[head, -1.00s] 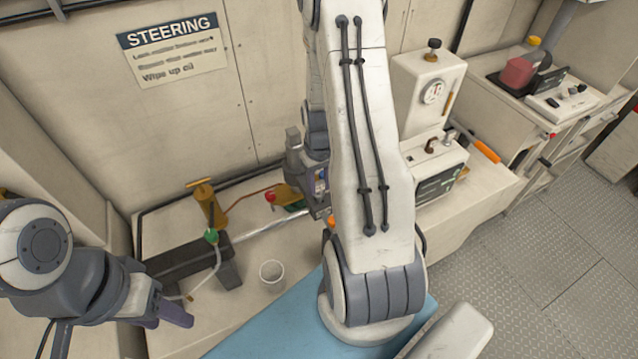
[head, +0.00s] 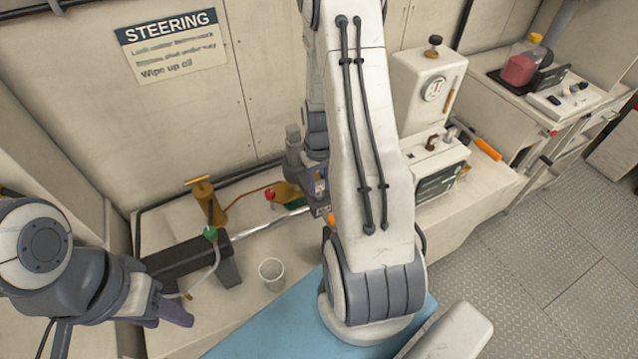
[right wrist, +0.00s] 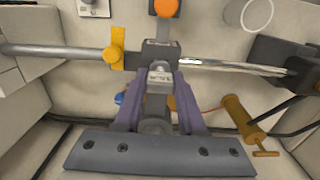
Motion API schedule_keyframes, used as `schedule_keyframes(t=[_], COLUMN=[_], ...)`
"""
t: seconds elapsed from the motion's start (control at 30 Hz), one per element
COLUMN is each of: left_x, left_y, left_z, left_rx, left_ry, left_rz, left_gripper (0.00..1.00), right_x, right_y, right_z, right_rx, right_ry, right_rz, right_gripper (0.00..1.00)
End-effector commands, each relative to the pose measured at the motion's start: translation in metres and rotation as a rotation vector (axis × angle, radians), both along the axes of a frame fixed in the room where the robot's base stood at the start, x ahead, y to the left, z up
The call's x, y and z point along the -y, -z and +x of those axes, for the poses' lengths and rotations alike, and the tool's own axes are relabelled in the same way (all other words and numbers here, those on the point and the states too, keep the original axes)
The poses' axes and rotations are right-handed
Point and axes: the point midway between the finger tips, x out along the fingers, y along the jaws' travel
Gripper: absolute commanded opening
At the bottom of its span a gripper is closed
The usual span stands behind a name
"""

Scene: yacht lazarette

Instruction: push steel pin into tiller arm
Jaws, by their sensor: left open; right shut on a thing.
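My right gripper (right wrist: 160,92) has its two purple fingers closed on a grey labelled piece (right wrist: 160,77) beside the rod. I cannot tell whether this piece is part of the steel pin; no separate pin shows clearly. Just beyond the fingertips, a dark grey block (right wrist: 157,52) sits on the steel rod (right wrist: 60,50). A grey bar with an orange knob (right wrist: 166,8), possibly the tiller arm, runs up from the block. In the head view my right arm hides most of this. My left gripper (head: 172,315) is open and apart, at the lower left.
A white cup (head: 271,274) stands on the bench in front of the rod. A dark support (head: 185,257), a brass pump (head: 209,205) and a clear hose are at the left. A gauge box (head: 428,85) stands right of my right arm. A blue mat (head: 275,330) lies in front.

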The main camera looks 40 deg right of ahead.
Motion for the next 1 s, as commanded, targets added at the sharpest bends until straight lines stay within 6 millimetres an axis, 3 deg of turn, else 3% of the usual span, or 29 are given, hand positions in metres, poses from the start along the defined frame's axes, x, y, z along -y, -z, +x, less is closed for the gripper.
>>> schedule_keyframes(t=[0.87,0.9,0.97,1.0], left_x=[0.0000,0.0000,0.0000,0.0000], left_y=[0.0079,0.0079,0.0079,0.0079], left_z=[0.0000,0.0000,0.0000,0.0000], left_rx=[0.000,0.000,0.000,0.000], left_ry=[0.000,0.000,0.000,0.000], left_rz=[0.000,0.000,0.000,0.000], left_gripper=[0.50,0.50,0.50,0.50], right_x=[0.0002,0.0002,0.0001,0.0001], right_y=[0.0103,0.0104,0.0104,0.0104], right_z=[0.0003,0.0003,0.0002,0.0002], right_rx=[0.001,0.001,0.001,0.000], right_ry=[0.000,0.000,0.000,0.000], right_rz=[0.000,0.000,0.000,0.000], right_gripper=[0.00,0.55,0.75,0.75])
